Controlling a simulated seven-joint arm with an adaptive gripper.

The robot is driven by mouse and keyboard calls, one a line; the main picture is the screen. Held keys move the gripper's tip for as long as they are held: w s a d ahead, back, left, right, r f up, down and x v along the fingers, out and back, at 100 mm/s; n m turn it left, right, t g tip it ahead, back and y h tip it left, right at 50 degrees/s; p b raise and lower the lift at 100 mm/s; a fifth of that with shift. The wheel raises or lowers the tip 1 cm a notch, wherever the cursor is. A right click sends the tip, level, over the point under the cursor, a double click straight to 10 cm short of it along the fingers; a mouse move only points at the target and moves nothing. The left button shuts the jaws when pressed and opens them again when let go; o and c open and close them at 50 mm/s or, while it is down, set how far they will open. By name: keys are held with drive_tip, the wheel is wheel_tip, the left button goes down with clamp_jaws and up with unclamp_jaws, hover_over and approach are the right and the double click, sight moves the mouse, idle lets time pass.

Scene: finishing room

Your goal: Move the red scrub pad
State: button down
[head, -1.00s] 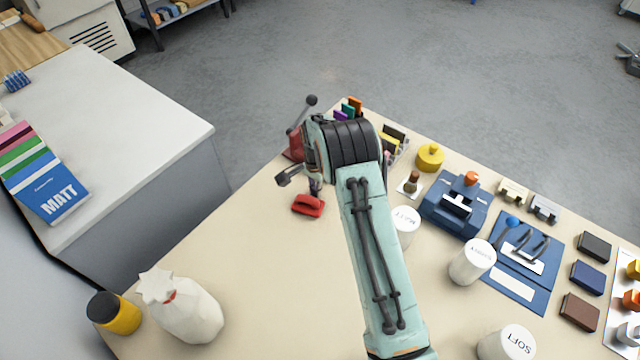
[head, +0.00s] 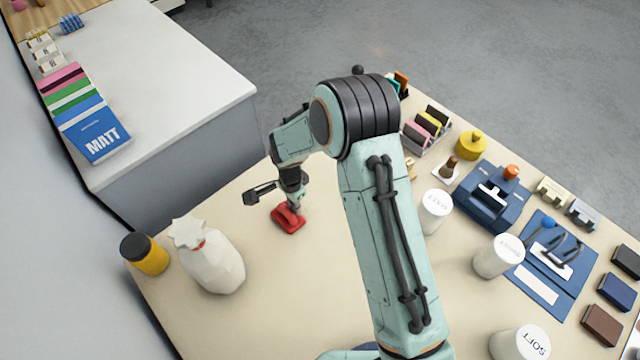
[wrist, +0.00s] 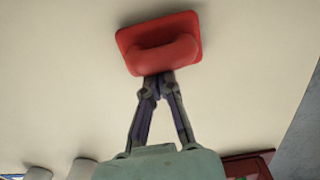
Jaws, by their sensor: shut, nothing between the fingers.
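The red scrub pad (head: 288,219), a flat block with a raised handle, lies on the cream tabletop (head: 290,290). My gripper (head: 297,207) reaches down right beside it, on the far right side. In the wrist view the pad (wrist: 158,28) lies just beyond my fingertips (wrist: 157,80). The fingers are shut together with nothing between them. The tips meet the pad's near edge in that picture; I cannot tell whether they touch it.
White canisters (head: 434,212) and a blue device (head: 488,198) stand right of my arm. The tabletop in front of the pad is clear.

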drive_tip(key=shift+s+a, duration=1.05)
drive_tip(key=shift+w+d, duration=1.2)
drive_tip(key=shift+w+d+r, duration=0.25)
drive_tip(key=shift+w+r, duration=0.05)
drive_tip(key=shift+r, duration=0.35)
wheel_tip(320, 180, up, 9)
drive_tip(key=shift+f, duration=0.15)
